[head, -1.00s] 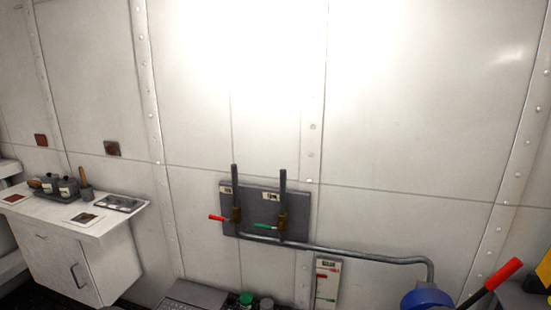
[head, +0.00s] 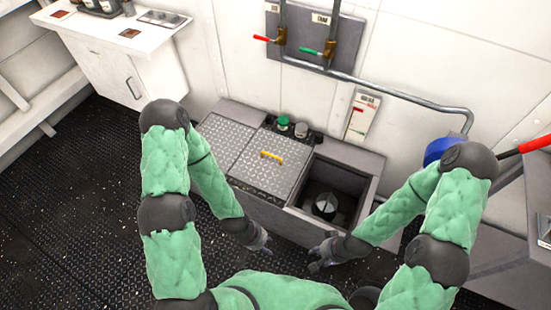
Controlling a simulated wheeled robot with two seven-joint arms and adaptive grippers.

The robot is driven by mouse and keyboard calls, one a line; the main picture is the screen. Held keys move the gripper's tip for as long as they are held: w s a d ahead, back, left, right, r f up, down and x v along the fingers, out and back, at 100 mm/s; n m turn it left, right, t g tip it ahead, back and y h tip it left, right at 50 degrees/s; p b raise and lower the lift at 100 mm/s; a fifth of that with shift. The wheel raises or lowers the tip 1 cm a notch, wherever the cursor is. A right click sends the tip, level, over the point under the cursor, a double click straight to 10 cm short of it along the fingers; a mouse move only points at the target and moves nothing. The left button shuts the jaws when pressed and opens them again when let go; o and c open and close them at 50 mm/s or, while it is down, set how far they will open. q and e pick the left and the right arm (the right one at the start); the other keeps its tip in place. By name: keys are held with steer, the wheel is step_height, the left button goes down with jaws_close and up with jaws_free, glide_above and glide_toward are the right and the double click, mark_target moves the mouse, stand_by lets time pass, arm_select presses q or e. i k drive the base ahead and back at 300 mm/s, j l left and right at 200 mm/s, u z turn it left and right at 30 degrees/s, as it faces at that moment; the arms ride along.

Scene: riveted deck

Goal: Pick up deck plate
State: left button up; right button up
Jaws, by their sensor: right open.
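The deck plate (head: 257,176), grey diamond-patterned metal with a yellow handle (head: 272,156), lies flat on top of a low grey box against the wall. A second patterned panel (head: 227,135) lies to its left. To its right is an open compartment (head: 340,180) with a dark, round-based object (head: 325,205) inside. My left gripper (head: 264,243) is in front of the box, below the plate and apart from the handle; its fingers are too small to read. My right gripper (head: 316,262) is open and empty, in front of the box below the open compartment.
A green-capped item (head: 283,123) and a grey-capped item (head: 301,130) stand behind the plate. A pipe (head: 400,94) with red and green valve levers runs along the wall. A white cabinet (head: 130,70) stands left. Dark floor (head: 80,210) is clear at left.

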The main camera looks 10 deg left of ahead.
mark_target(272, 163)
steer(key=i+j, duration=0.15)
steer(key=j, duration=0.25)
steer(key=i+j, duration=0.15)
steer(key=j, duration=0.25)
steer(key=i+j, duration=0.1)
steer(key=j, duration=0.3)
steer(key=i+j, duration=0.15)
steer(key=j, duration=0.25)
steer(key=i+j, duration=0.15)
steer(key=j, duration=0.25)
steer(key=i+j, duration=0.15)
steer(key=j, duration=0.25)
steer(key=i+j, duration=0.1)
steer(key=j, duration=0.25)
steer(key=j+u, duration=0.05)
